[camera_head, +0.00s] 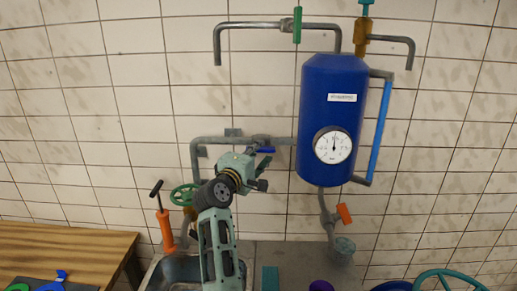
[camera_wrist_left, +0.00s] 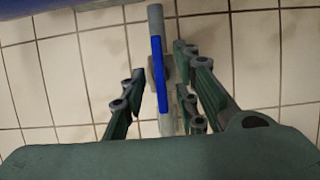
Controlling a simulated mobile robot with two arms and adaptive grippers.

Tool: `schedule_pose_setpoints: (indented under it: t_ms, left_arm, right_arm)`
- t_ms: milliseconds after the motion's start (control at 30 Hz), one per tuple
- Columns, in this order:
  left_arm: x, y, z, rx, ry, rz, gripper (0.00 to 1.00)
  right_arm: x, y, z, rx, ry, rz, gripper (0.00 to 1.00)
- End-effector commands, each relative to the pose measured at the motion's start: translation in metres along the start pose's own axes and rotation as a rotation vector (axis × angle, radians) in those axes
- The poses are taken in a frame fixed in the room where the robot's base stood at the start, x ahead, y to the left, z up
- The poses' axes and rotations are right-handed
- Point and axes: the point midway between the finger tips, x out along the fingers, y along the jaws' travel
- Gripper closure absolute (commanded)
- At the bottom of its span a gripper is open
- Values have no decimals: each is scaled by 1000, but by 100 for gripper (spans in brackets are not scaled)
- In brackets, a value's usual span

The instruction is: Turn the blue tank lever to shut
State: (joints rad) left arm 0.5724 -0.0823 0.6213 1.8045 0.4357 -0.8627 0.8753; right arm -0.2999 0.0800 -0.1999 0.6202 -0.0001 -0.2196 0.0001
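The blue tank (camera_head: 331,110) hangs on the tiled wall, with a white round gauge (camera_head: 333,145) on its front. A small blue lever (camera_head: 266,150) sits on the valve of the grey pipe left of the tank. My left gripper (camera_head: 260,170) is at this valve, just below and left of the lever. In the left wrist view the blue lever (camera_wrist_left: 158,75) runs along the grey pipe, between the two spread fingers of my left gripper (camera_wrist_left: 159,70). A gap shows between the left finger and the lever; the right finger is closer. My right gripper is not in view.
An orange-handled valve (camera_head: 344,214) is on the pipe below the tank. A green handwheel (camera_head: 183,195) and an orange pump (camera_head: 166,230) stand left of my arm. A sink (camera_head: 178,268) is below, with a wooden table (camera_head: 70,250) at the left.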

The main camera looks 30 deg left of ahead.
Motion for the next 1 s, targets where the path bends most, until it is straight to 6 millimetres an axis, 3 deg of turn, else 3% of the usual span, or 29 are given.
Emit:
schedule_pose_setpoints:
  t_ms: [367,700,1000]
  left_arm:
    - [7,-1,0,1,0,-1,72]
    - [7,-1,0,1,0,-1,100]
    - [6,-1,0,4,0,-3,100]
  right_arm:
    - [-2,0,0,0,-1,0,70]
    - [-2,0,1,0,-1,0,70]
    - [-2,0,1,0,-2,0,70]
